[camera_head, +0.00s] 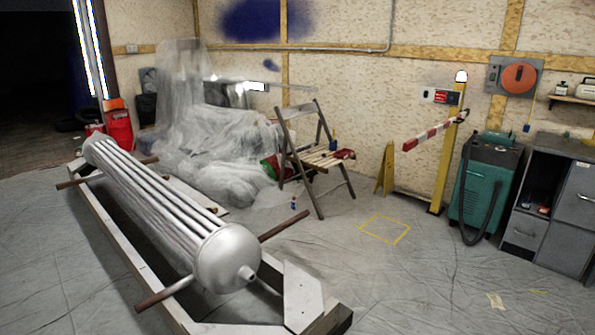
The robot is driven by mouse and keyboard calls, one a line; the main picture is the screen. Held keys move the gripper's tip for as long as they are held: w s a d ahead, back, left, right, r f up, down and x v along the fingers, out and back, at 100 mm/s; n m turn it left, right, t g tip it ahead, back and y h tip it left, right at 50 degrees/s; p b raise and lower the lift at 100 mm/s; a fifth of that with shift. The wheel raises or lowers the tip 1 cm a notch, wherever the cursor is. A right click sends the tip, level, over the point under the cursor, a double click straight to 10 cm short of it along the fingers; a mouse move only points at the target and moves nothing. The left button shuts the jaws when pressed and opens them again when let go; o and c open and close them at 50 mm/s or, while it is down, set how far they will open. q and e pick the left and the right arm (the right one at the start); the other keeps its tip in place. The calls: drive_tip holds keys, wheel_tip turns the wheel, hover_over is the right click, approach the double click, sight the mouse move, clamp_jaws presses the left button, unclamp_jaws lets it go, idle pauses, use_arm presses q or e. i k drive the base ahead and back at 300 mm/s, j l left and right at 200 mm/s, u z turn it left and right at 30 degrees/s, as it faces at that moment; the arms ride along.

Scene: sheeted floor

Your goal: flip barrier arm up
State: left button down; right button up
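The barrier arm (430,135) is a short red-and-white striped bar in the right half of the head view. It joins a yellow post (445,155) at its right end and slopes slightly down to the left. A yellow stand (386,170) is on the floor below and left of its free end; the bar's tip appears apart from the stand. A white lamp tops the post, with a small box with a red panel beside it. Neither of my grippers shows in this view.
A metal tank (165,210) on a wooden frame fills the left foreground. A folding chair (318,158) stands mid-room. A green machine (484,185) with a hose and grey cabinets (560,200) stand right of the post. A yellow floor square (385,229) and clear sheeted floor lie in front.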

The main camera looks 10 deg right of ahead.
sight(409, 145)
drive_tip(key=i+l+z, duration=0.2)
drive_tip(key=z, duration=0.2)
drive_tip(key=i+l+z, duration=0.1)
drive_tip(key=i+z, duration=0.7)
drive_tip(key=i+j+z, duration=0.1)
drive_tip(key=i+z, duration=0.2)
drive_tip(key=z, duration=0.15)
drive_tip(key=i, duration=1.65)
drive_tip(key=i+j, duration=0.3)
drive_tip(key=i, duration=0.15)
drive_tip(key=i+j, duration=0.35)
drive_tip(key=i, duration=0.05)
